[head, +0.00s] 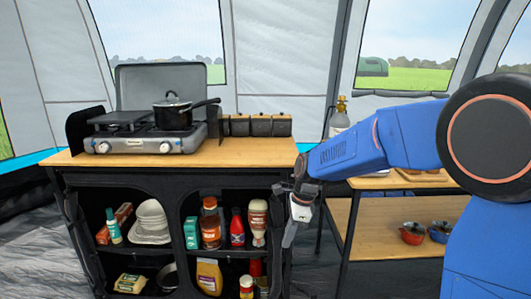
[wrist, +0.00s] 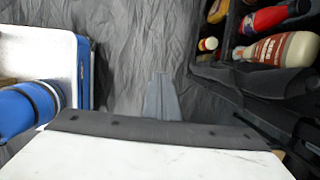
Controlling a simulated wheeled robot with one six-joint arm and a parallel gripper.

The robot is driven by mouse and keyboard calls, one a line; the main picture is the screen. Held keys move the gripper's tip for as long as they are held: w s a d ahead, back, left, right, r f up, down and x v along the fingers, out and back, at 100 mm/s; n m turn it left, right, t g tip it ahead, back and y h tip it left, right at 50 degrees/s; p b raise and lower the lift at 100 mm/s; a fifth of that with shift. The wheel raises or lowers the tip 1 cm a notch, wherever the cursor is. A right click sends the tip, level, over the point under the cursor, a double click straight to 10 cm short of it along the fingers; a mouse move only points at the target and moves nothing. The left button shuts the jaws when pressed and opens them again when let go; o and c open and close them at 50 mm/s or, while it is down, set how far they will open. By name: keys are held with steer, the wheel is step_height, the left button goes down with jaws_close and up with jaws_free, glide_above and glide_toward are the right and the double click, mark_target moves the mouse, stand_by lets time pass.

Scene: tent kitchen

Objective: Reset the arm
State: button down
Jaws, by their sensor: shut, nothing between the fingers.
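My gripper (head: 291,236) hangs at the end of my blue arm in the head view, pointing down. It is just off the right front corner of the stove table (head: 240,152), beside the shelf's right side. In the wrist view my gripper (wrist: 161,98) shows as grey fingers close together over the floor. It is shut and holds nothing. The white surface across the bottom of the wrist view is very near the camera.
A camp stove (head: 150,143) with a black pot (head: 173,113) stands on the table. The shelves below hold bottles, including ketchup (head: 237,228), and bowls (head: 151,218). A lower wooden table (head: 382,228) with two small pots stands at right. Bare floor (wrist: 135,50) lies between.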

steer(key=s+d+r+n+t+h, duration=0.1)
steer(key=s+d+r+n, duration=0.3)
steer(key=s+d, duration=0.25)
steer(key=s+d+r+n+t, duration=0.1)
steer(key=s+d+r+n, duration=0.4)
steer(key=s, duration=0.3)
steer(key=s+d+f+n+t+h, duration=0.1)
steer(key=s+d+n, duration=0.3)
steer(key=s, duration=0.4)
steer(key=s+d+f+n+t, duration=0.1)
steer(key=s+d+n, duration=0.4)
steer(key=s, duration=0.3)
steer(key=shift+s+d+t+h, duration=0.15)
steer(key=shift+d+t+h, duration=0.25)
steer(key=shift+d, duration=0.25)
